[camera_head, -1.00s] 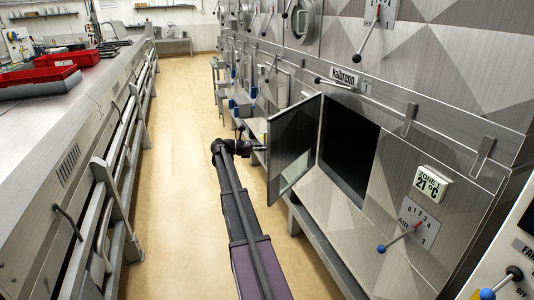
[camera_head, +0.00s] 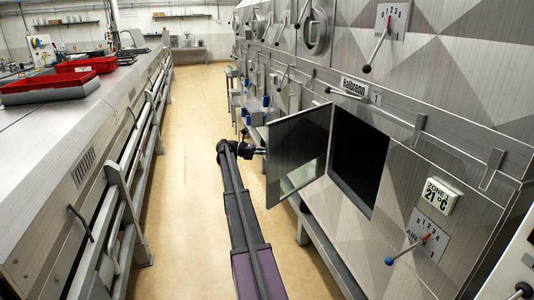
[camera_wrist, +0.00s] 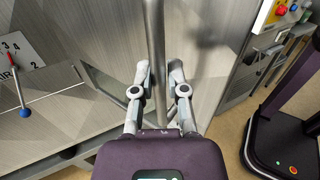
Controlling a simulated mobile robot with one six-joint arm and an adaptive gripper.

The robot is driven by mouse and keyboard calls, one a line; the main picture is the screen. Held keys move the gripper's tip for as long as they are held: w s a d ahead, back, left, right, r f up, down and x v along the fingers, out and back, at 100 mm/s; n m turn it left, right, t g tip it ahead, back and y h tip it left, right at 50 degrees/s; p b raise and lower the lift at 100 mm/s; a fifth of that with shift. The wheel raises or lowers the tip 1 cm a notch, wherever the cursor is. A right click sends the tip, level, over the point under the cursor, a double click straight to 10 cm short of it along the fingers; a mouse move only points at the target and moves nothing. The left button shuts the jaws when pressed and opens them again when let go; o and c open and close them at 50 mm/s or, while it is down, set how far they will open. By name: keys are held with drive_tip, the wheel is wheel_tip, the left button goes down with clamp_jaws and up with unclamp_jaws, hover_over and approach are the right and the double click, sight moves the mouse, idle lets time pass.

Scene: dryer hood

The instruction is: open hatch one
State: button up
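The hatch door (camera_head: 300,140) stands swung out to the left from its dark square opening (camera_head: 358,158), under the "Kalbrenn 1" plate. My gripper is at the outer face of this door, near its free edge, and is mostly hidden there in the head view. In the wrist view the two fingers of my gripper (camera_wrist: 159,75) stand on either side of a vertical metal bar (camera_wrist: 154,35). The fingertips are close to the bar. I cannot tell whether both press on it.
A lever with a blue knob (camera_head: 389,261) and the zone display (camera_head: 439,197) are right of the opening. A long rail (camera_head: 390,110) runs above it. A counter with red trays (camera_head: 45,83) lines the left. The floor aisle (camera_head: 195,130) between is clear.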

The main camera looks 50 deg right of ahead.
drive_tip(key=o, duration=0.3)
drive_tip(key=shift+a, duration=0.1)
drive_tip(key=shift+d, duration=0.2)
